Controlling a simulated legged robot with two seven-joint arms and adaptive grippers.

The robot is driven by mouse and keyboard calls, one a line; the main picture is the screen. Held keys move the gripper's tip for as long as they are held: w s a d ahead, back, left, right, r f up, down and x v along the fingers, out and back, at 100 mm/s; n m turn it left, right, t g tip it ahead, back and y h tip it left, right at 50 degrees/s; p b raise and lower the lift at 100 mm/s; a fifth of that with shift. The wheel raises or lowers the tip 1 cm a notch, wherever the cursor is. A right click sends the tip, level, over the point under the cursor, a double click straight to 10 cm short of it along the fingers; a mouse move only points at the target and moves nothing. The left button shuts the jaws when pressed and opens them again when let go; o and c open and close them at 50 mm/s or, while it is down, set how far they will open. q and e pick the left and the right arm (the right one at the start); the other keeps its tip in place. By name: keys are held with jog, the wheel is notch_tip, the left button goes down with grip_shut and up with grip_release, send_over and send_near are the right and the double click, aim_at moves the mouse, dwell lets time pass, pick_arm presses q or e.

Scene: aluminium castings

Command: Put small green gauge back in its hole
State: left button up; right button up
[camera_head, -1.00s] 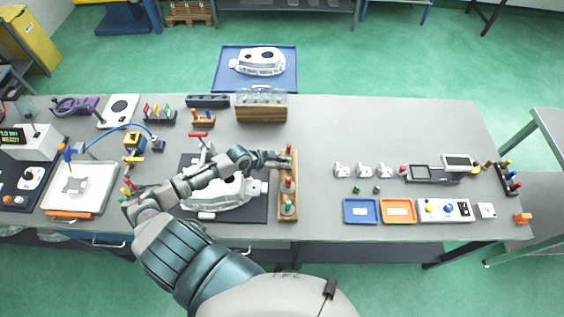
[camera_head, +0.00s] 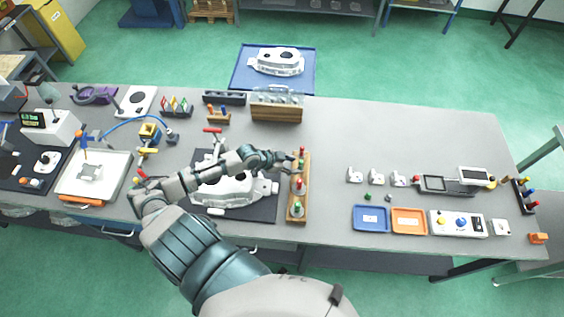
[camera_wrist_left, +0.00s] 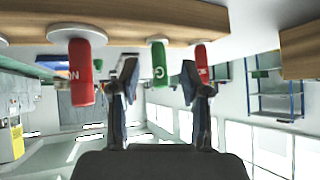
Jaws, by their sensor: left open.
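A wooden gauge block (camera_head: 291,211) holds red and green gauges in a row on the bench. A green gauge (camera_wrist_left: 158,62) shows between my open left fingertips (camera_wrist_left: 159,75) in the left wrist view, which appears upside down. The fingers look apart from it. It seems to stand at the block's far end, where my left gripper (camera_head: 285,161) comes in from the left. A red gauge (camera_wrist_left: 82,72) marked with letters is left of the fingers, and another red one (camera_wrist_left: 202,62) is partly behind the right finger. A second green gauge (camera_head: 298,206) is at the block's near end. My right gripper is out of view.
A white casting (camera_head: 226,191) lies on a dark mat beneath my left arm. A red-handled clamp (camera_head: 212,131) rises behind it. A wooden rack (camera_head: 277,112) stands behind the block. The bench right of the block is clear up to the blue tray (camera_head: 371,229).

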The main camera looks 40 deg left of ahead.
pick_arm(q)
jog(key=v, duration=1)
jog(key=shift+r, duration=0.2)
jog(key=shift+s+a, duration=0.1)
jog(key=shift+a, duration=0.05)
